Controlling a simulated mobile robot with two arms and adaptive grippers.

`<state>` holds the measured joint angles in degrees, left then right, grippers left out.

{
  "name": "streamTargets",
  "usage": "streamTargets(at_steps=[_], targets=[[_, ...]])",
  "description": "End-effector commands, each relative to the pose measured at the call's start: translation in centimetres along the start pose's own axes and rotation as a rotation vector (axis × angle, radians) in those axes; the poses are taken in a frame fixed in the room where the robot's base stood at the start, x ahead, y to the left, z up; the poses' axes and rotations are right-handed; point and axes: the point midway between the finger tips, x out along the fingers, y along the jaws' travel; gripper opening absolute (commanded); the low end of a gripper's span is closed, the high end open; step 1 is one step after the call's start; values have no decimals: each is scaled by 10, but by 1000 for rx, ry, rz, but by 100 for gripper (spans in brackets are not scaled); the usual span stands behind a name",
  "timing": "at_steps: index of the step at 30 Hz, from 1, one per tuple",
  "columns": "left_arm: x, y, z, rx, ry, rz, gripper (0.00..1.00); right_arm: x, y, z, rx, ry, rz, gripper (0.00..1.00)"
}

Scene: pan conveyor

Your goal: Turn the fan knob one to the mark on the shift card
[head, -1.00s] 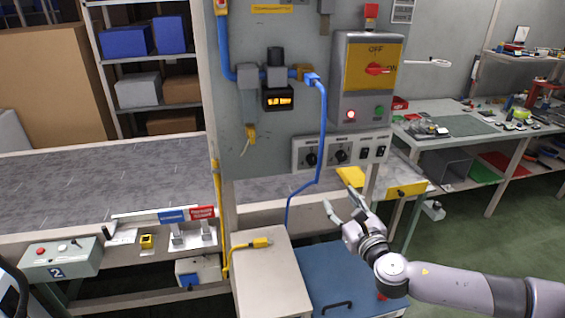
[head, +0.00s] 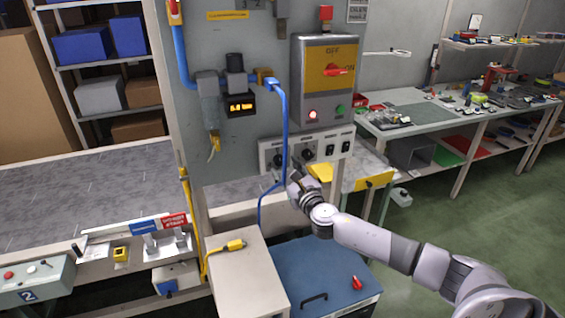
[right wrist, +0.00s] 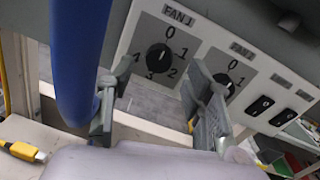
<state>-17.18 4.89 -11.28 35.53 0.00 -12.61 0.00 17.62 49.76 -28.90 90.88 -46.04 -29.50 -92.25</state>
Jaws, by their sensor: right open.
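The fan knob one (right wrist: 158,57) is a round black knob on a grey dial marked 0 to 4, under the label FAN 1. Its white line appears to point toward 0. In the head view it sits at the left of the switch panel (head: 332,145), beside the blue cable. My right gripper (head: 294,180) is open and empty, just below the panel. In the right wrist view its fingers (right wrist: 155,92) are spread apart below the knob, touching nothing that I can tell. I cannot tell which paper is the shift card. My left gripper is out of view.
The blue cable (right wrist: 78,60) hangs close to the left finger. The second fan knob (right wrist: 225,84) is partly behind the right finger, with rocker switches (right wrist: 262,105) further right. A grey box with a red rotary switch (head: 338,70) is above the panel. A blue cabinet (head: 300,268) stands below.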

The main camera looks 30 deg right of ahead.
Motion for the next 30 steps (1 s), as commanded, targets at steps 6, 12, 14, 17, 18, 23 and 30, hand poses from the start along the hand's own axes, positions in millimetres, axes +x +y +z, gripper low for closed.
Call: streamTargets(at_steps=[6,12,14,17,18,23,30], targets=[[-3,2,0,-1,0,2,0,26,0,1,1,-1,-1,47],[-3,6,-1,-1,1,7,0,32,1,0,0,0,0,47],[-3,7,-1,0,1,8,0,33,1,0,0,0,1,47],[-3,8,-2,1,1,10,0,33,0,0,0,0,1,47],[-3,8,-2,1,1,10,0,32,0,0,0,0,1,47],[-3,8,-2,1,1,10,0,32,0,0,0,0,0,38],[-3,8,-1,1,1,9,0,32,0,0,0,0,0,22]])
